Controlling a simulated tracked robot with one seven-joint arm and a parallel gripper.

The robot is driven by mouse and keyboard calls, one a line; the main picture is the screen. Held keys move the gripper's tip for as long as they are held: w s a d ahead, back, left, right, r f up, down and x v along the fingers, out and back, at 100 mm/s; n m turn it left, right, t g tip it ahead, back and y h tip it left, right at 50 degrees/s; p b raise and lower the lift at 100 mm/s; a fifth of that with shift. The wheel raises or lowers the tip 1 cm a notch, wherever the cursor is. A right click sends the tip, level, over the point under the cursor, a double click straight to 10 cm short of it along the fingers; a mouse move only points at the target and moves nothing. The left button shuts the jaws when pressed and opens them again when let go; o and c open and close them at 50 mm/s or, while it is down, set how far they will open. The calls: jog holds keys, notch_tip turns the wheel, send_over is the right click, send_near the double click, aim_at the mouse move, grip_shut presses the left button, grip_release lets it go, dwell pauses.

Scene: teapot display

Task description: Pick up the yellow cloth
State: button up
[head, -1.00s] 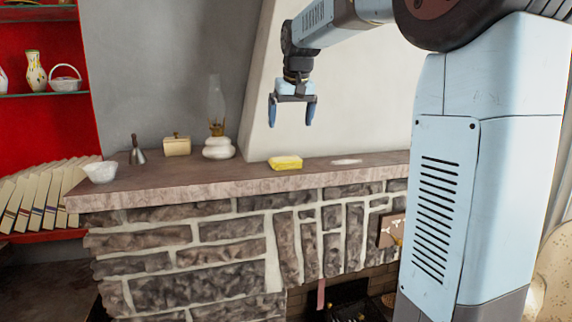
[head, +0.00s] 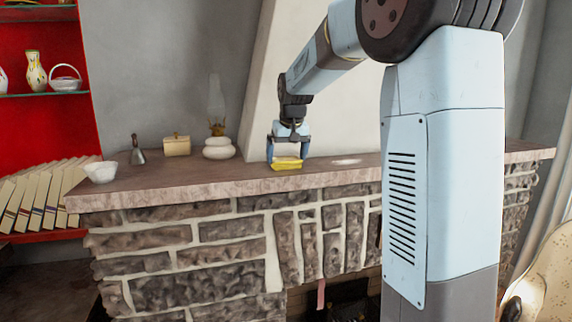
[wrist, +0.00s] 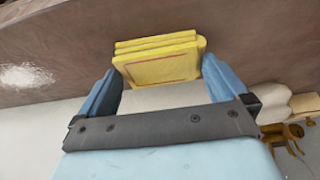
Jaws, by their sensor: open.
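The yellow cloth (head: 286,164) is a folded stack lying on the stone mantel shelf (head: 215,182). In the head view my gripper (head: 287,160) is directly above it, pointing down, with its blue fingers spread on either side of the cloth. In the wrist view the cloth (wrist: 158,58) shows layered folds and lies between and just beyond the tips of my open gripper (wrist: 160,84). I cannot tell whether the fingers touch it.
Left of the cloth on the mantel stand an oil lamp (head: 218,148), a small cream box (head: 177,146), a bell (head: 138,152) and a white bowl (head: 101,172). A pale flat item (head: 345,162) lies to the right. The sloped chimney wall rises behind.

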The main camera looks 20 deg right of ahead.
jog(key=shift+w+f, duration=0.2)
jog(key=shift+f, duration=0.3)
jog(key=shift+c, duration=0.5)
jog(key=c, duration=0.7)
jog(key=shift+r, duration=0.5)
jog(key=shift+c, duration=0.2)
notch_tip(320, 180, up, 3)
jog(key=shift+s+f, duration=0.1)
jog(key=shift+s, duration=0.05)
jog(key=s+r, duration=0.9)
jog(key=s, duration=0.4)
jog(key=shift+s+r, duration=0.15)
jog(key=shift+s, duration=0.25)
